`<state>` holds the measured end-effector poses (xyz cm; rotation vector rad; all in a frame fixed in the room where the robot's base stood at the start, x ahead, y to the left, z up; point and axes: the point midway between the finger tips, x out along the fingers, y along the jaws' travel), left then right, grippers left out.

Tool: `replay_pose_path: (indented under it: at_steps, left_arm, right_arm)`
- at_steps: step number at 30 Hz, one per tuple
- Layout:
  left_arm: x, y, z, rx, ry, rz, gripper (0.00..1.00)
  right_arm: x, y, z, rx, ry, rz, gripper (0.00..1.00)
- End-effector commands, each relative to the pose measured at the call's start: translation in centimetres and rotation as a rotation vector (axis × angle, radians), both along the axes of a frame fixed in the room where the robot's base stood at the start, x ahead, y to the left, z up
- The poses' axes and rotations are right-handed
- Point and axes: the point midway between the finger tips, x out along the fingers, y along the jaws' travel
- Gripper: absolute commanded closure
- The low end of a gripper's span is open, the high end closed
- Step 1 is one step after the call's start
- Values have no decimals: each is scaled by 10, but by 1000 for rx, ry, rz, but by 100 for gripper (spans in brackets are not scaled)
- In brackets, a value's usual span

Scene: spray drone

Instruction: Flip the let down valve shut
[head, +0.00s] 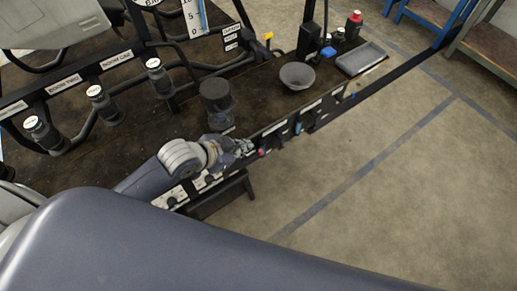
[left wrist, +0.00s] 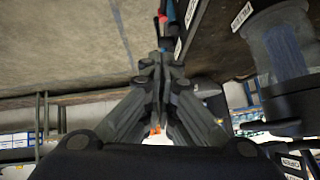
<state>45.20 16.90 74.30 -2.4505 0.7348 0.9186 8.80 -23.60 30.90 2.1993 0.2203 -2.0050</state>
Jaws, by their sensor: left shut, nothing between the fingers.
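My left gripper (head: 245,148) is at the front edge of the dark bench, beside a narrow edge panel (head: 275,136) with small fittings and labels. In the left wrist view its fingers (left wrist: 160,58) are closed together and empty. Just beyond the fingertips are a red fitting (left wrist: 162,18) and a blue one (left wrist: 168,9); contact cannot be told. In the head view the panel shows a pink-red fitting (head: 262,152) and a blue one (head: 298,128). I cannot read which fitting is the let down valve. My right gripper is not in view.
A clear cylinder with a dark lid (head: 216,100) stands close behind the gripper. A grey bowl (head: 297,76) and a grey tray (head: 361,58) sit further right. A yellow-handled fitting (head: 267,36) is at the back. Several black nozzles line a pipe at left.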

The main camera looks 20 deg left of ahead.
Motion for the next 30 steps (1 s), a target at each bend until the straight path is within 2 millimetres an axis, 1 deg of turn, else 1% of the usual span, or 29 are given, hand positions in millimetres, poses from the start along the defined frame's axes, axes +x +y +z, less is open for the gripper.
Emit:
replay_pose_path:
  at_steps: [5, 8, 15, 21, 24, 30]
  left_arm:
    - [5, -2, -6, -1, 0, 3, 100]
    - [15, -7, -15, -3, -1, 4, 100]
    - [45, -22, -48, -3, 0, 4, 100]
    - [67, -34, -73, -1, 0, 3, 100]
    - [67, -29, -91, 1, 4, 4, 100]
    - [69, -26, -107, 0, 1, 2, 100]
  right_arm:
    - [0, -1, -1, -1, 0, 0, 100]
    - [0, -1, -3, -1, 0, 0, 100]
    - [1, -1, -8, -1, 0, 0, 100]
    - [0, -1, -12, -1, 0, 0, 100]
    - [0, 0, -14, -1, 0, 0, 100]
    - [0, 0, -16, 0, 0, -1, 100]
